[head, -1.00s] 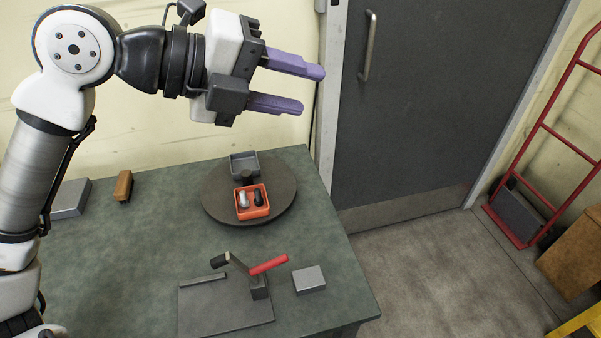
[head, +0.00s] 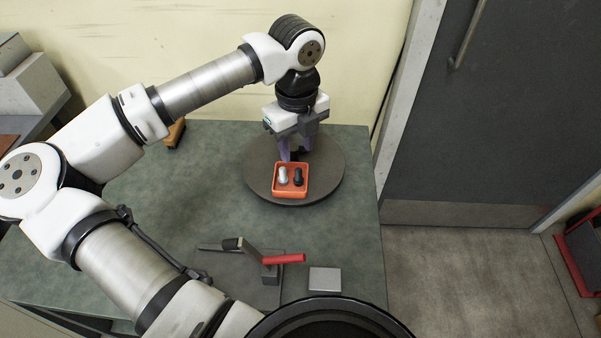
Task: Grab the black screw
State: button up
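The black screw (head: 298,177) stands in an orange tray (head: 291,194), to the right of a silver screw (head: 283,175). The tray sits on a round dark turntable (head: 328,180) on the green bench. My gripper (head: 294,155) points down over the turntable, just behind the tray as seen in the head view. Its purple fingers are apart, with nothing seen between them. They are not touching the black screw as far as I can see. The fingertips are partly hard to make out, and the gripper hides the back part of the turntable.
A clamp fixture with a red handle (head: 284,260) stands on a grey plate at the front of the bench. A small grey block (head: 325,280) lies to its right. A brown-handled object (head: 175,133) is at the back left. The bench between turntable and clamp is clear.

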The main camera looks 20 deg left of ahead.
aim_at(299, 169)
jog(key=shift+d+f+p, duration=0.15)
jog(key=shift+f+p, duration=1)
jog(key=shift+f, duration=2.45)
jog(key=shift+c, duration=0.3)
jog(key=shift+w, duration=0.1)
grip_shut()
